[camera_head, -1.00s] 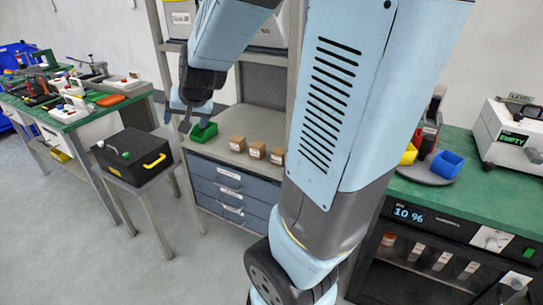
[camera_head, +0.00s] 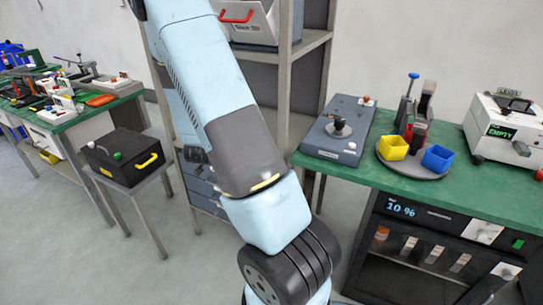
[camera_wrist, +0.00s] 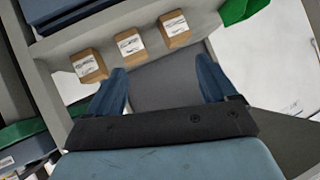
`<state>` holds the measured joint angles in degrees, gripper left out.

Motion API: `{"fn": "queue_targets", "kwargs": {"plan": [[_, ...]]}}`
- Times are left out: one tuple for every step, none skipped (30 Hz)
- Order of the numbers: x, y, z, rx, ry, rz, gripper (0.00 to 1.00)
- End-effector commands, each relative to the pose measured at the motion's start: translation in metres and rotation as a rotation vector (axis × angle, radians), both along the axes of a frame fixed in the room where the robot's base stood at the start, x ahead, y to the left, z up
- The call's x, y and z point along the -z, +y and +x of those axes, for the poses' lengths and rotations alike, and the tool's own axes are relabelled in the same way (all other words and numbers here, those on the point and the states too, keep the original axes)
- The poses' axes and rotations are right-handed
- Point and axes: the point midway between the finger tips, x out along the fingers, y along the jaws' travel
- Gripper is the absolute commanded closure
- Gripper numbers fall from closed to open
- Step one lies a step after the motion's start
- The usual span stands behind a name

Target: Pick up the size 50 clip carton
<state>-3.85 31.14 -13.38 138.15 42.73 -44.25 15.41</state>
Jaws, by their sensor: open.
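Three small brown cartons with white labels stand in a row on a shelf in the wrist view: the left carton (camera_wrist: 88,66), the middle carton (camera_wrist: 130,44) and the right carton (camera_wrist: 174,29). The label print is too small to read, so I cannot tell which is size 50. My gripper (camera_wrist: 160,68) is open, with its two blue fingers apart and nothing between them. The cartons appear beyond the fingertips, the left one outside the left finger. In the head view my arm hides the cartons and most of the gripper.
A green bin (camera_wrist: 238,10) is near the cartons. A black case (camera_head: 125,158) sits on a small stand at left. A green-topped bench (camera_head: 385,178) at right holds a grey device (camera_head: 338,140), a yellow bin (camera_head: 392,147) and a blue bin (camera_head: 437,158).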

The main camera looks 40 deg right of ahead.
Motion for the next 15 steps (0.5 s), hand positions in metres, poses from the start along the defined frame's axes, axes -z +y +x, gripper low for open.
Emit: {"fn": "queue_targets", "kwargs": {"plan": [[0.013, -0.009, -0.004, 0.028, 0.005, -0.036, 0.15], [0.019, -0.015, -0.007, 0.046, 0.002, -0.058, 0.15], [0.026, -0.021, -0.01, 0.068, -0.002, -0.089, 0.15], [0.031, -0.027, -0.013, 0.085, -0.004, -0.113, 0.15], [0.036, -0.031, -0.016, 0.099, -0.006, -0.139, 0.15], [0.043, -0.038, -0.021, 0.12, -0.008, -0.173, 0.15], [0.047, -0.043, -0.024, 0.133, -0.01, -0.2, 0.15], [0.051, -0.048, -0.028, 0.147, -0.012, -0.228, 0.15], [0.056, -0.054, -0.033, 0.162, -0.015, -0.266, 0.15], [0.06, -0.058, -0.037, 0.175, -0.017, -0.293, 0.15], [0.064, -0.062, -0.041, 0.184, -0.018, -0.323, 0.15], [0.069, -0.067, -0.047, 0.196, -0.019, -0.362, 0.15], [0.071, -0.07, -0.051, 0.204, -0.021, -0.391, 0.15], [0.074, -0.073, -0.055, 0.211, -0.023, -0.419, 0.15], [0.077, -0.077, -0.06, 0.219, -0.025, -0.455, 0.15]]}}
